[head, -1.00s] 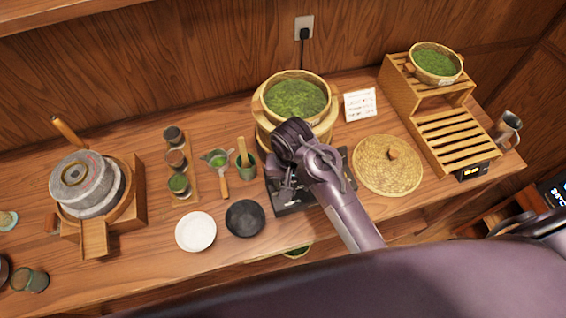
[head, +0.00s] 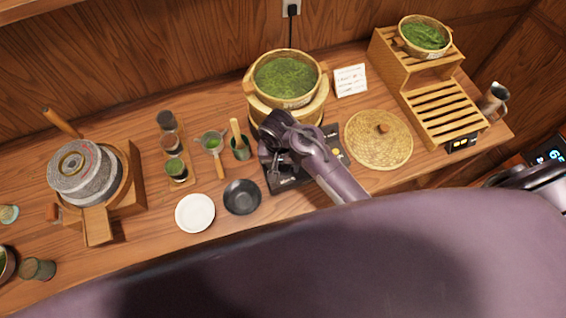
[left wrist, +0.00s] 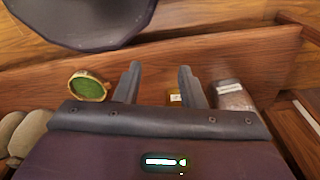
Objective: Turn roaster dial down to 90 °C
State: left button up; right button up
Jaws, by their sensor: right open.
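A black appliance base (head: 335,150) with a control panel stands under a wooden steamer (head: 322,100) and a basket of green leaves (head: 285,80). My right gripper (head: 280,168) is open over the left front of this base, pointing down. Contact with a control cannot be told. No dial can be made out clearly. My left gripper (left wrist: 160,72) is open and empty in the left wrist view.
A woven lid (head: 380,139) lies right of the base. A black bowl (head: 242,197), white plate (head: 195,213) and pestle cup (head: 239,146) stand to its left. A stone mill (head: 82,170) is farther left. A slatted rack (head: 440,106) stands at right.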

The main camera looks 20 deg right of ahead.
jog(key=c, duration=1)
pick_arm(q)
jog(key=shift+s+a+f, duration=0.1)
jog(key=shift+s+a, duration=0.15)
jog(key=shift+s, duration=0.75)
pick_arm(e)
jog(key=shift+o, duration=0.2)
jog(key=n, duration=0.3)
jog(key=shift+n, duration=0.3)
pick_arm(q)
jog(key=shift+w, duration=0.25)
pick_arm(e)
jog(key=shift+n, duration=2)
pick_arm(q)
jog(key=shift+d, duration=0.1)
pick_arm(e)
jog(key=o, duration=1)
jog(key=shift+c, duration=0.2)
